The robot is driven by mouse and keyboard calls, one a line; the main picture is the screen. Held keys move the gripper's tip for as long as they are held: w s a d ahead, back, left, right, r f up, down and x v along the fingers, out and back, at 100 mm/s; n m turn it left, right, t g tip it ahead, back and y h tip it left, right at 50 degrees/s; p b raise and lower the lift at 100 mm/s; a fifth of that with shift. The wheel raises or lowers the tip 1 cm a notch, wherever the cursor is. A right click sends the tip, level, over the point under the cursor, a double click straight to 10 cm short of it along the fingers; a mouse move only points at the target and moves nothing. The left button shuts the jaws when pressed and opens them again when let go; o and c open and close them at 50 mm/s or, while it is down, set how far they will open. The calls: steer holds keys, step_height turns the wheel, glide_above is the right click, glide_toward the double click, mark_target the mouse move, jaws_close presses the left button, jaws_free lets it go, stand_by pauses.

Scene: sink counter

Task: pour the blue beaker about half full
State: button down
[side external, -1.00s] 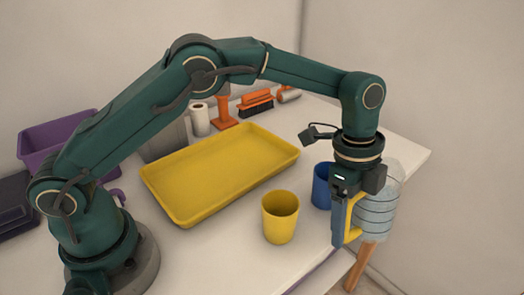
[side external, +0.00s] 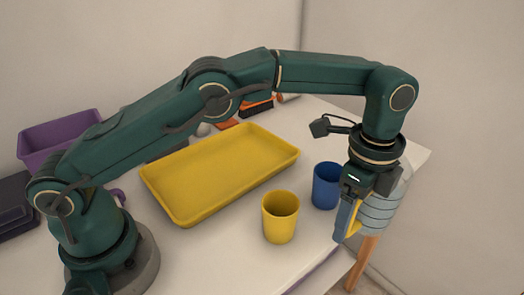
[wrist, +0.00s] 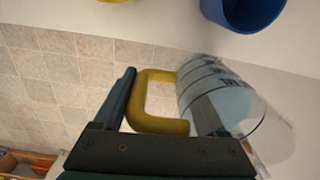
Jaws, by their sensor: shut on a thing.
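My gripper (side external: 346,222) is shut on the yellow handle (wrist: 148,100) of a clear jug with dark bands (side external: 377,213). The jug is held off the counter, out by its right edge, and looks somewhat tilted. In the wrist view, the jug (wrist: 222,98) lies to the right of the handle, with floor tiles below. The blue beaker (side external: 325,187) stands upright on the counter, left of the jug and apart from it.
A yellow cup (side external: 280,218) stands left of the blue beaker, near the counter's front edge. A yellow tray (side external: 215,178) lies behind it. A purple bin (side external: 55,138) is at the far left, and an orange brush (side external: 256,108) is at the back.

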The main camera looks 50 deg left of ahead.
steer(key=s+a+r+n, duration=0.3)
steer(key=a+r+n, duration=0.1)
steer(key=a+n, duration=0.25)
steer(key=s+a+r+n, duration=0.3)
steer(key=a+n, duration=0.2)
steer(key=a, duration=0.3)
steer(key=s+a+r+n, duration=0.35)
steer(key=a+n, duration=0.25)
steer(key=a, duration=0.2)
steer(key=w+f+m, duration=0.2)
steer(key=w+m, duration=0.3)
steer(key=m, duration=0.2)
steer(key=w+f+m, duration=0.3)
steer(key=w+m, duration=0.2)
steer(key=m, duration=0.2)
steer(key=w+f+m, duration=0.3)
steer(key=w+m, duration=0.2)
steer(key=m, duration=0.2)
steer(key=shift+w+a+f, duration=0.1)
steer(key=shift+w+f, duration=0.05)
steer(key=shift+f, duration=0.7)
